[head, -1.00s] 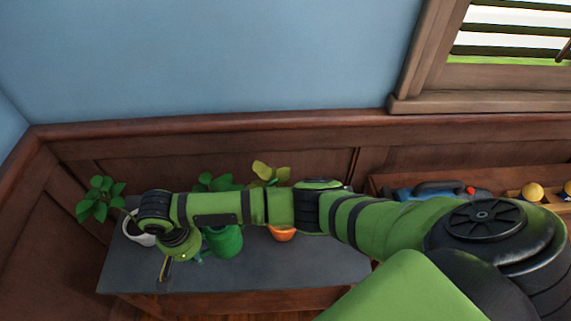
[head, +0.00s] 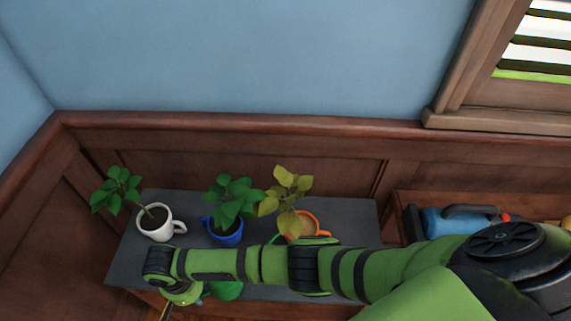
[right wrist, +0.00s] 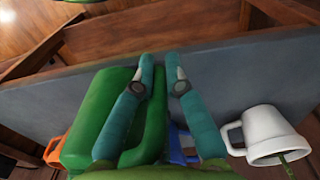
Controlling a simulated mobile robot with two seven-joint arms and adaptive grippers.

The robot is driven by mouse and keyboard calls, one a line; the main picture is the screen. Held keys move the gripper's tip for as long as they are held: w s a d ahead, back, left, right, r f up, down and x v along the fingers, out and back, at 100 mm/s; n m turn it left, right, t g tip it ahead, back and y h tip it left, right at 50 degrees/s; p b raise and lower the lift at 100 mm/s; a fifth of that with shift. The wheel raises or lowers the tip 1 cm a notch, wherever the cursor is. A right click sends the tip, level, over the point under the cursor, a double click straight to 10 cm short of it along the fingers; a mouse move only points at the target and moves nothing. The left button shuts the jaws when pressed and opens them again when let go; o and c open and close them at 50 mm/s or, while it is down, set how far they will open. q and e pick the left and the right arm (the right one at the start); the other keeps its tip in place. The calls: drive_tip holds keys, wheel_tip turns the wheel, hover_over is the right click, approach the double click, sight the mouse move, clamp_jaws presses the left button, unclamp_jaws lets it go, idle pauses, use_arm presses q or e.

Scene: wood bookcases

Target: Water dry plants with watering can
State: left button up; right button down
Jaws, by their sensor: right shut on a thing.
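A green watering can (head: 226,290) is by the front edge of the grey tabletop, mostly hidden under my right arm. Its body (right wrist: 95,120) shows in the right wrist view. My right gripper (right wrist: 160,72) is shut on the can's handle; in the head view it is mostly hidden below the wrist. Behind the arm stand three potted plants: a green one in a white mug (head: 155,224), a green one in a blue mug (head: 226,240), and a yellow-leaved plant (head: 286,193) in an orange mug (head: 308,222). My left gripper is not in view.
The grey tabletop (head: 354,215) is bare at its right end. A wooden shelf to the right holds a blue toolbox-like object (head: 455,220) with a dark handle. A blue wall and wood panelling close off the back.

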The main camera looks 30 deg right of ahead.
drive_tip(key=shift+w+d+r+y+p, duration=0.15)
drive_tip(key=shift+r+y+p, duration=0.15)
drive_tip(key=shift+r, duration=0.25)
drive_tip(key=r+y, duration=0.1)
drive_tip(key=d+r+y+p, duration=0.1)
drive_tip(key=r, duration=0.1)
drive_tip(key=shift+w, duration=0.1)
drive_tip(key=shift+w+p, duration=0.1)
drive_tip(key=shift+p, duration=0.2)
drive_tip(key=shift+d+r, duration=0.1)
drive_tip(key=shift+r, duration=0.15)
drive_tip(key=shift+d+r+y, duration=0.2)
drive_tip(key=shift+r+y, duration=0.2)
drive_tip(key=shift+r, duration=0.25)
